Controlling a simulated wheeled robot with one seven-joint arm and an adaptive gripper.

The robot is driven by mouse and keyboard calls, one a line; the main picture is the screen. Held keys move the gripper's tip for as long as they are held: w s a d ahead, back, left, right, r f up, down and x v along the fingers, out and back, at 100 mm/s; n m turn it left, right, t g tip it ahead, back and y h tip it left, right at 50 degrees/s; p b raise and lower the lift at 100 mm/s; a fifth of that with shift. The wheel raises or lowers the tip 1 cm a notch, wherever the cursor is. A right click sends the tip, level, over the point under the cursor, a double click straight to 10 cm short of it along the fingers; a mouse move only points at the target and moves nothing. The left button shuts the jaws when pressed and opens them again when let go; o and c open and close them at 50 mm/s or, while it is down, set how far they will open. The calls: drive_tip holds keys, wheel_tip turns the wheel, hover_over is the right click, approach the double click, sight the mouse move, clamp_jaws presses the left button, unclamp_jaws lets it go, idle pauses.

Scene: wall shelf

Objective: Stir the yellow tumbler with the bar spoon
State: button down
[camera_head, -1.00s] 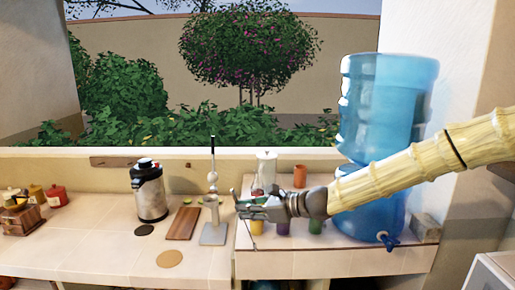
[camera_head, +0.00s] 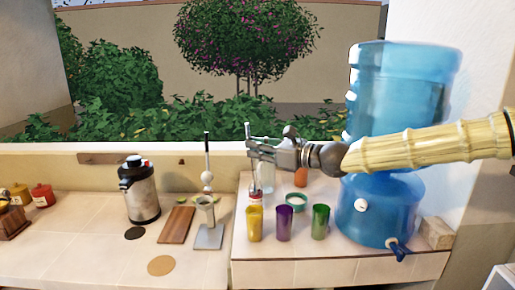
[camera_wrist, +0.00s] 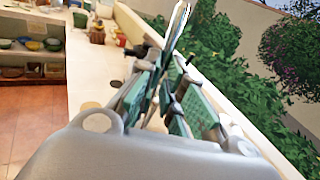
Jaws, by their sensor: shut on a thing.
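The yellow tumbler (camera_head: 254,224) stands upright at the left of a row of tumblers on the raised tiled counter. My gripper (camera_head: 258,146) is above it and a little behind it in the picture. The gripper is shut on the thin, shiny bar spoon, whose shaft shows between the finger pads in the wrist view (camera_wrist: 179,25). In the head view, a thin shaft sticks up at the fingers, and its lower part is too thin to follow clearly. I cannot tell whether the spoon's tip is over the tumbler. The tumbler's inside is hidden.
A purple tumbler (camera_head: 284,223) and a green tumbler (camera_head: 320,221) stand to the right. Behind are a green ring-shaped thing (camera_head: 296,199) and an orange cup (camera_head: 301,177). A big blue water jug (camera_head: 402,95) stands right.

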drive_tip(key=shift+s+a+b, duration=0.1)
drive_tip(key=shift+a+b, duration=0.1)
drive_tip(key=shift+b, duration=0.25)
drive_tip(key=shift+d+b, duration=0.1)
drive_tip(key=shift+b, duration=0.7)
drive_tip(key=shift+s+r+b, duration=0.1)
drive_tip(key=shift+b, duration=0.9)
